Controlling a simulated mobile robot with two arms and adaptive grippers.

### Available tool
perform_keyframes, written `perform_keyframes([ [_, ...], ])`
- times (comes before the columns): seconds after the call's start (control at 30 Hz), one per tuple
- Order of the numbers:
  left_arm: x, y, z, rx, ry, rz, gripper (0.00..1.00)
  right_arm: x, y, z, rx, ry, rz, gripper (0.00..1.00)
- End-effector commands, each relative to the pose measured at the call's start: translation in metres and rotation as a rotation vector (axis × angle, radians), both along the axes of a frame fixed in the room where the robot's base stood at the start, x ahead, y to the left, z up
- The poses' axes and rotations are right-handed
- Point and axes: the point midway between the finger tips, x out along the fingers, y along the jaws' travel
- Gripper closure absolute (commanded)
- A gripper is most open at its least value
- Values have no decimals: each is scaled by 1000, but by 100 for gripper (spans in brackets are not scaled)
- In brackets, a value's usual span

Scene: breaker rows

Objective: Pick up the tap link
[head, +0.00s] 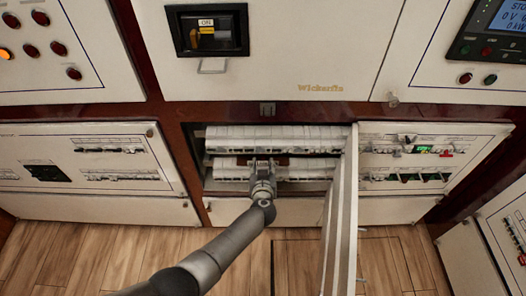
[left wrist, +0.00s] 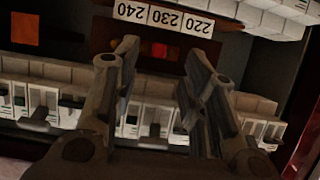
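My left gripper (head: 263,162) reaches into the open cabinet compartment, in front of its lower breaker row. In the left wrist view the left gripper (left wrist: 165,58) has its two fingers spread apart, with nothing held between them. A small red piece (left wrist: 158,50) shows on a dark panel beyond the gap between the fingers, and it may be the tap link. It sits just beside a white label strip (left wrist: 163,17) marked 240, 230 and 220, which appears upside down. The piece is too dark to make out its shape. My right gripper is not in view.
White breaker rows (head: 280,140) lie above and below the dark strip. An open cabinet door (head: 343,225) stands out at the compartment's right side, close to my left arm. Closed panels with switches (head: 85,160) flank the opening. The wooden floor (head: 110,250) is clear.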

Motion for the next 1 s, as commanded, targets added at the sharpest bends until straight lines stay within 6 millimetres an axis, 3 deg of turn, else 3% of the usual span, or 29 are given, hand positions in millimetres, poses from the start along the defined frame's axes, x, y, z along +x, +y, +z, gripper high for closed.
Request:
perform_keyframes([
  [0.1,18,-1,-8,3,-4,-1,61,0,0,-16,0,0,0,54],
  [0.3,36,-1,-15,0,-2,0,61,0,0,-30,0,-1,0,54],
  [0.63,40,-1,-14,0,0,0,61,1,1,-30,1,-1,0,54],
  [0.93,40,-1,-14,0,-1,0,98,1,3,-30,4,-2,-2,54],
  [1.0,40,-1,-14,0,-1,0,100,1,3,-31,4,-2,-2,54],
])
